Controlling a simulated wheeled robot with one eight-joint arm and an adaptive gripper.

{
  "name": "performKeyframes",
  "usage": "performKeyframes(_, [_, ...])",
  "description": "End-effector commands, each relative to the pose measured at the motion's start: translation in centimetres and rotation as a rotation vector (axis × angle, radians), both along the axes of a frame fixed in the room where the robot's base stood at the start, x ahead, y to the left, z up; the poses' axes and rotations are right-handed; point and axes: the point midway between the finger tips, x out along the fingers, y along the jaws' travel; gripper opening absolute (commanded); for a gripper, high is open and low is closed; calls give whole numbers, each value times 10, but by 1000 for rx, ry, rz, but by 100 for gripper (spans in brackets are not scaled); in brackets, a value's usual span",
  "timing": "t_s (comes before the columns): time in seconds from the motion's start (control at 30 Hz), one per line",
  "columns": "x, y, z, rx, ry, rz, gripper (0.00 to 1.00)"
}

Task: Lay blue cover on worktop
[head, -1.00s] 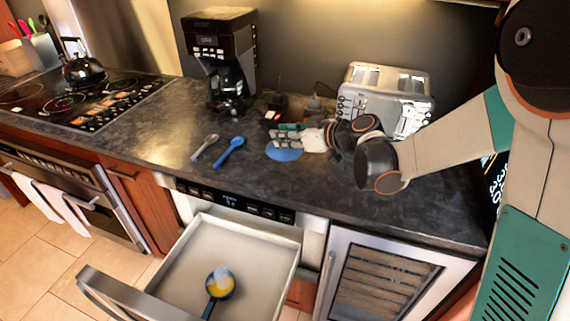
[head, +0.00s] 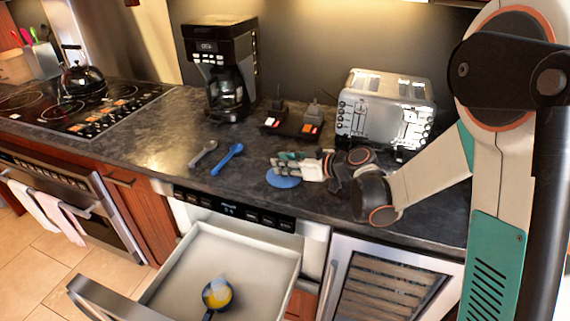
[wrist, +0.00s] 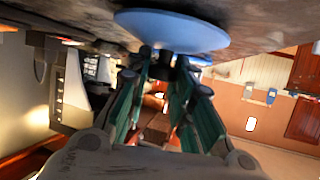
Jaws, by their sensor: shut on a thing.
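The blue cover (head: 284,180) is a flat round disc at the worktop's front part, near the drawer. My gripper (head: 279,162) is just above it, reaching in from the right. In the wrist view the cover (wrist: 175,31) lies across the fingertips, with a dark knob (wrist: 163,66) between them. My gripper (wrist: 163,75) is shut on that knob. The cover is at or very close to the dark worktop (head: 150,140); I cannot tell whether it touches.
A blue spoon (head: 228,158) and a grey spoon (head: 203,153) lie left of the cover. A toaster (head: 385,110), a black double-switch device (head: 291,124) and a coffee maker (head: 222,70) stand behind. The open drawer (head: 190,265) below holds a pan with yellow contents (head: 217,294).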

Motion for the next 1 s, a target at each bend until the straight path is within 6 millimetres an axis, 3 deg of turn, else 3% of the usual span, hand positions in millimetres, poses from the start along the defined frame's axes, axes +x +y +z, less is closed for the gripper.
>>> performKeyframes(0.03, [0, 0, -3, 0, 0, 0, 0])
performKeyframes(0.07, [0, 0, -2, 0, 0, 0, 29])
performKeyframes(0.13, [0, 0, -1, 0, 0, 0, 42])
performKeyframes(0.57, [-1, -2, 3, 0, 0, -1, 42])
performKeyframes(1.0, [-48, -63, 37, 0, 1, -4, 42])
